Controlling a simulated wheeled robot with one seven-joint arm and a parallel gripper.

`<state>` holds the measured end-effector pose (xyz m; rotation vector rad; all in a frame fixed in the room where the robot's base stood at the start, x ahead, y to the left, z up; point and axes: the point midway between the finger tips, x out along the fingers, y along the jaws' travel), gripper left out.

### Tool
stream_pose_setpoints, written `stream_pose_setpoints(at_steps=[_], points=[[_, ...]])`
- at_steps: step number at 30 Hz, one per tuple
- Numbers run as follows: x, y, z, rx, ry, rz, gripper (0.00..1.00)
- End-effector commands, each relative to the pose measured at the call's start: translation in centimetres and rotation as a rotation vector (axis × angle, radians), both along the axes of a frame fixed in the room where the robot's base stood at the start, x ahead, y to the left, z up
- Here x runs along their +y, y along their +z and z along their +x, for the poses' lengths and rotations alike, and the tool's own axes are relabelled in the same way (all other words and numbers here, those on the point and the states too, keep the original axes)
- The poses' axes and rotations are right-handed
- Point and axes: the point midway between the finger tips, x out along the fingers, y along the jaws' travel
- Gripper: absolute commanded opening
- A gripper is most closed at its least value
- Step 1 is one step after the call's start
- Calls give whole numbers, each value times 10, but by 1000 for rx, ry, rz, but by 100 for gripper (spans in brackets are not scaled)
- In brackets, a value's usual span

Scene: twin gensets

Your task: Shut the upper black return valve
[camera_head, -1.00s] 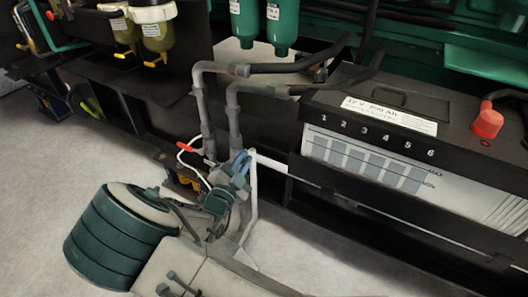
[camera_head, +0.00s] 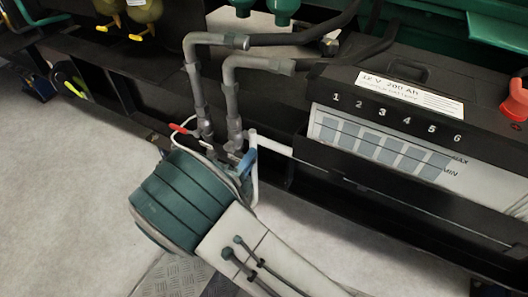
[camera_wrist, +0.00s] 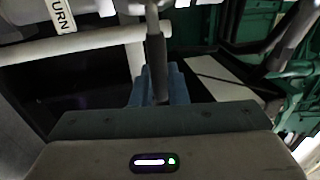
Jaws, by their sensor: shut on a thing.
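Two grey pipes with elbows come down side by side in the head view, the left pipe (camera_head: 200,90) and the right pipe (camera_head: 231,90). A red lever (camera_head: 181,128) shows near the foot of the left pipe. The black return valve's handle (camera_wrist: 155,55) shows in the wrist view as a dark, narrow bar running down between the blue fingers. My gripper (camera_wrist: 160,86) is shut on this handle; its blue fingers also show in the head view (camera_head: 247,164), low beside the right pipe. The valve body is mostly hidden by my arm in the head view.
A white pipe (camera_wrist: 88,44) crosses the wrist view near a partly cut-off label (camera_wrist: 62,16) ending "URN". A battery (camera_head: 390,125) stands close on the right in the head view. Black frame rails run behind. Bare floor (camera_head: 70,190) lies at the left.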

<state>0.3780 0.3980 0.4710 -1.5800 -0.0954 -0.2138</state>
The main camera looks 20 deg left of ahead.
Motion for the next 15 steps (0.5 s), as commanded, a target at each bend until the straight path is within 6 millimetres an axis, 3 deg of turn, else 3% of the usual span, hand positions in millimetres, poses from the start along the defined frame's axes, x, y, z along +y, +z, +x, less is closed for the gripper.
stream_pose_setpoints(at_steps=[15], points=[[7, -1, -5, -1, 19, 28, 0]])
